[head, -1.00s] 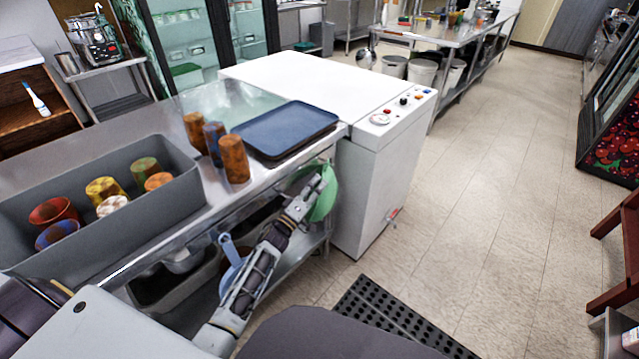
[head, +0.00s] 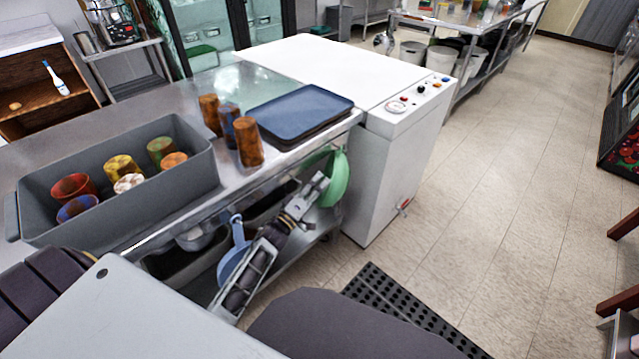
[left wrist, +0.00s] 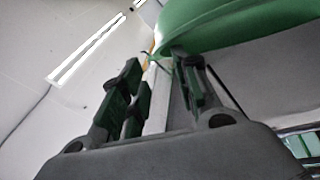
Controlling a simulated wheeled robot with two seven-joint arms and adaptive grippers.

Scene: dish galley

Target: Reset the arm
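My left gripper (head: 317,184) is low beside the front edge of the steel counter (head: 205,212). In the left wrist view its fingers (left wrist: 163,85) stand apart with nothing between them. A green bowl-like item (head: 338,178) hangs at the counter's end, just right of the gripper in the head view. In the left wrist view the green item (left wrist: 235,22) is close above the right finger; I cannot tell whether they touch. My right gripper is in neither view.
A grey bin (head: 180,190) of cups, several standing tumblers (head: 249,143) and blue trays (head: 300,110) are on the counter. A white machine (head: 375,185) stands at its right end. A blue-handled pan (head: 236,250) hangs near my forearm. A black mat (head: 410,312) lies on open floor.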

